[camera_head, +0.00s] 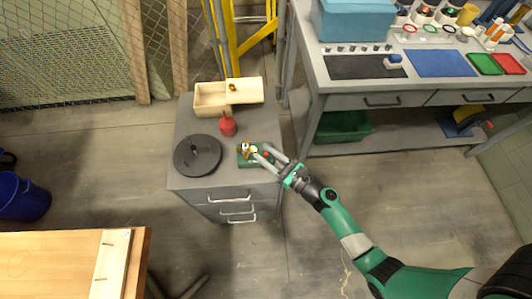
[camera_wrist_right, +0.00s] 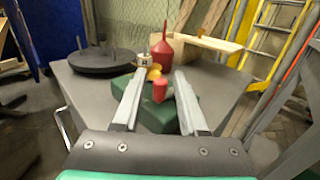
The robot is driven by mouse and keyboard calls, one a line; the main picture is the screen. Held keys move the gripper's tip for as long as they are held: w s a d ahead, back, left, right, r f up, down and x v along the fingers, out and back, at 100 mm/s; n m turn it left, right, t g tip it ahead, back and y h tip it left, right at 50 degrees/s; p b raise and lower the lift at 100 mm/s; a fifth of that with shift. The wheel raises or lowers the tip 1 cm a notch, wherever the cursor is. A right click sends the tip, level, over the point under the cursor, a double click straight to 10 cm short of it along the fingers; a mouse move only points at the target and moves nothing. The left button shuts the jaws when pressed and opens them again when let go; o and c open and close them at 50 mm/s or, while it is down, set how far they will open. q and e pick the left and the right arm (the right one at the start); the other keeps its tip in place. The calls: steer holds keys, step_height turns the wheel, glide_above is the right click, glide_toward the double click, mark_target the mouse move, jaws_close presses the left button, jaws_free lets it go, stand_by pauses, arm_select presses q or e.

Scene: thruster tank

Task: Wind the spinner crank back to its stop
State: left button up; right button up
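The spinner is a small device with a green base (camera_head: 243,161) on the grey cabinet top, with a brass and white part (camera_head: 245,148) on it. Its red crank knob (camera_wrist_right: 160,88) stands upright in the right wrist view. The green base (camera_wrist_right: 158,117) shows below it. My right gripper (camera_head: 264,152) reaches over the device from the right. In the right wrist view its fingers (camera_wrist_right: 160,76) are spread, one on each side of the red knob, with gaps visible. Whether the knob lies fully between the fingertips in depth is hard to tell. My left gripper is not in view.
On the grey cabinet (camera_head: 186,118) stand a black round disc (camera_head: 190,158) with pegs, a red oil can (camera_head: 228,128) and an open wooden box (camera_head: 212,98). A workbench (camera_head: 315,72) is at the right, a yellow ladder (camera_head: 234,45) behind.

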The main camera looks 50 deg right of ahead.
steer(key=shift+o, duration=0.2)
steer(key=shift+s, duration=0.1)
steer(key=s+p, duration=0.1)
steer(key=s, duration=1)
steer(key=shift+s+d+p, duration=0.2)
steer(key=shift+s+p, duration=0.05)
steer(key=shift+p, duration=0.15)
